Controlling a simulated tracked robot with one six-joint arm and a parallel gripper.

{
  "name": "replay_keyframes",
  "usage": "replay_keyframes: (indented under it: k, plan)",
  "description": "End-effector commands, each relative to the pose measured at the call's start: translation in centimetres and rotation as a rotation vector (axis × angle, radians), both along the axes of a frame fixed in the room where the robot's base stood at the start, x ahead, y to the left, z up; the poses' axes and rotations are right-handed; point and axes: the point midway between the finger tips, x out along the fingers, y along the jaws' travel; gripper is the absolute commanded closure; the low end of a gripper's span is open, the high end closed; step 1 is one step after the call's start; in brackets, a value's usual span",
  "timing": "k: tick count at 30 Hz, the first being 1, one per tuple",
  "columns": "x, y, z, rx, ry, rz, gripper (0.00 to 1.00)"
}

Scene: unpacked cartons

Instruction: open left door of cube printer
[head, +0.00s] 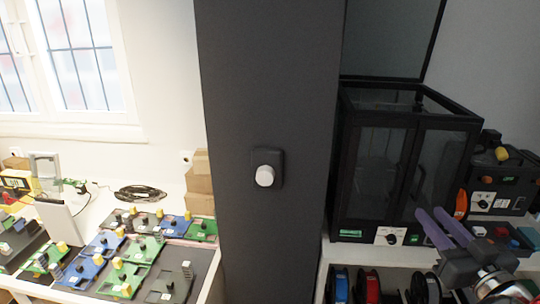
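The cube printer (428,122) is a black-framed box with clear panels, standing on a white shelf at the right. Its left door (377,180) is a dark-framed clear panel and looks shut. Its right door (437,165) is beside it, partly behind my gripper. My gripper (427,211) has two purple fingers pointing up and left, in front of the printer's lower right front. The fingers are apart with nothing seen between them. I cannot tell how far the tips are from the door.
A wide dark upright panel (262,90) with a white knob (265,176) stands left of the printer. Several spools (367,287) sit below the shelf. More devices (495,190) stand right of the printer. A table (208,265) with coloured boards is at left.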

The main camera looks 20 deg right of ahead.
Motion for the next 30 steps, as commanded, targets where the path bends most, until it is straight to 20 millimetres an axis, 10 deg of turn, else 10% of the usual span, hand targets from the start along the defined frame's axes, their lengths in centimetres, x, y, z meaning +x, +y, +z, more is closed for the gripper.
replay_keyframes:
  k: [30]
  plan:
    - [8.0,-1.2,0.0,-0.001,0.000,0.006,0.74]
